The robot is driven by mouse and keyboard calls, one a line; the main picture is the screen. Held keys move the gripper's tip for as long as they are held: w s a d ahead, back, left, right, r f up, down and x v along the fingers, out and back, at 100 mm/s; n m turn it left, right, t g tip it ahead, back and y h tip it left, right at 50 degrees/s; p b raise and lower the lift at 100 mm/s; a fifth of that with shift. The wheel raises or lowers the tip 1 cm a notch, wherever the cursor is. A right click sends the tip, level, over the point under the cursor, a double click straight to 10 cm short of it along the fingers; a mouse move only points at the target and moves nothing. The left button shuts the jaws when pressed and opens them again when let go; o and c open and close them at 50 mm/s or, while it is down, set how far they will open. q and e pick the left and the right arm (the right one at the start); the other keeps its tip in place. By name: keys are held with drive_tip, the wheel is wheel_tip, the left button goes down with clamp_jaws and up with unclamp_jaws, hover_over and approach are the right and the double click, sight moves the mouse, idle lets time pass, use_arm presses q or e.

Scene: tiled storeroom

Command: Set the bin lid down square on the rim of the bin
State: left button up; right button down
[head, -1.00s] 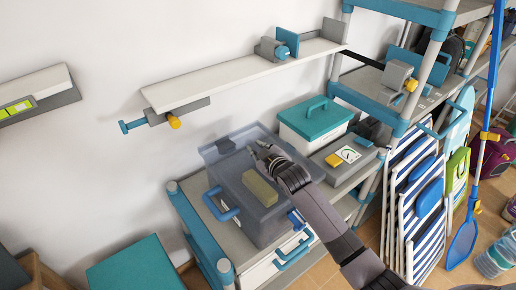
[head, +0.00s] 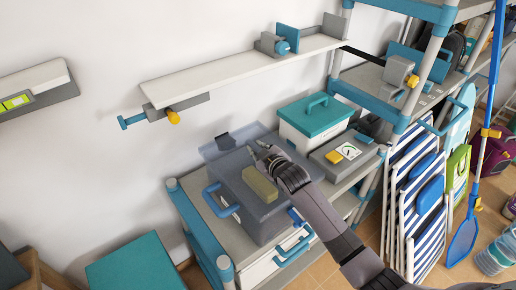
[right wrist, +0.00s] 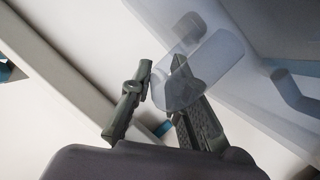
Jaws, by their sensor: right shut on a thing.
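The bin (head: 262,222) is a grey translucent box with blue side handles, on top of a low grey unit with blue corner posts. The lid (head: 215,150) is a see-through blue-grey sheet over the bin's top; how closely its edges match the rim cannot be told. My right gripper (head: 261,150) is at the lid from above and shut on it. In the right wrist view a clear curved part of the lid (right wrist: 181,88) lies between the fingers. A yellowish block (head: 259,185) shows at the bin, inside or on it. My left gripper is not seen.
A white box with a teal lid (head: 316,113) and a grey case with a dial (head: 345,152) stand close to the right of the bin. A white wall shelf (head: 240,70) runs above and behind. Striped folding chairs (head: 412,195) lean at the right.

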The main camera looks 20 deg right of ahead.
drive_tip(key=shift+f+b, duration=0.3)
drive_tip(key=shift+f, duration=0.25)
drive_tip(key=c, duration=1.5)
unclamp_jaws()
drive_tip(key=shift+o, duration=0.2)
drive_tip(key=v, duration=1.2)
drive_tip(key=shift+s+f, duration=0.1)
drive_tip(key=shift+f, duration=0.05)
